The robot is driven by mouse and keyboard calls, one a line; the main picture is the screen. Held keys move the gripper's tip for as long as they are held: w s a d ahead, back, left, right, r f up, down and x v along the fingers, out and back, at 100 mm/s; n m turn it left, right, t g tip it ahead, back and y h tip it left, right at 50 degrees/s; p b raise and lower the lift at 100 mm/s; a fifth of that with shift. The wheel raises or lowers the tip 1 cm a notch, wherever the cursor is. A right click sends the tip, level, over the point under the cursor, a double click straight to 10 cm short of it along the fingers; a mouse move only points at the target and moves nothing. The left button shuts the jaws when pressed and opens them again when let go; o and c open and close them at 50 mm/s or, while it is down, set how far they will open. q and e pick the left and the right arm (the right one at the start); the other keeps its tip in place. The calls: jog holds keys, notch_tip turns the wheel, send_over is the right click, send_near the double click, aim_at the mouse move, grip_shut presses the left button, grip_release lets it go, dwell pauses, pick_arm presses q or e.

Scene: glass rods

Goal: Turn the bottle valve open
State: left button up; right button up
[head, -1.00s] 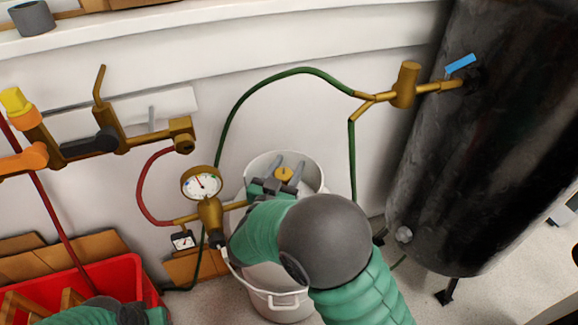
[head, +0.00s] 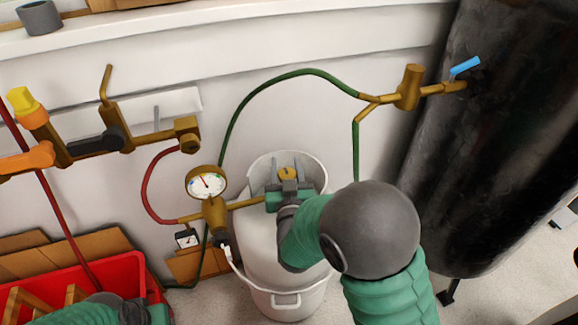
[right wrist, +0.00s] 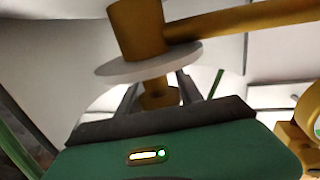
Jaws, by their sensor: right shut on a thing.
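The white gas bottle (head: 265,222) stands upright in a white bucket. At its top is a round brass valve knob (head: 288,173), with a brass pipe leading left to a gauge (head: 206,182). My right gripper (head: 287,168) reaches over the bottle's top, its two grey fingers on either side of the knob. In the right wrist view, the fingers close around a brass valve part (right wrist: 158,97) below a pale disc (right wrist: 150,62). My left arm shows at the bottom left; the fingertips of its gripper are out of the picture.
A large black tank (head: 455,150) with a blue-handled valve stands at the right. A green hose arcs behind the bottle. A red hose joins the gauge to the brass manifold (head: 100,143) on the wall. A red crate (head: 120,270) stands at the lower left.

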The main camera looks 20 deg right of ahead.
jog(key=n+y, duration=0.1)
jog(key=y, duration=0.1)
jog(key=n+y, duration=0.1)
jog(key=n+y+b, duration=0.1)
jog(key=y, duration=0.1)
jog(key=shift+a+f+n+y, duration=0.2)
jog(key=shift+a+n+y, duration=0.1)
jog(key=shift+a, duration=0.05)
jog(key=shift+s+a+r+n+g+y, duration=0.1)
jog(key=shift+a+n+g+y, duration=0.15)
jog(key=shift+n+y, duration=0.75)
jog(key=shift+a+n+g+y, duration=0.25)
jog(key=shift+n+y, duration=0.35)
jog(key=shift+y, duration=0.8)
jog(key=o, duration=1.4)
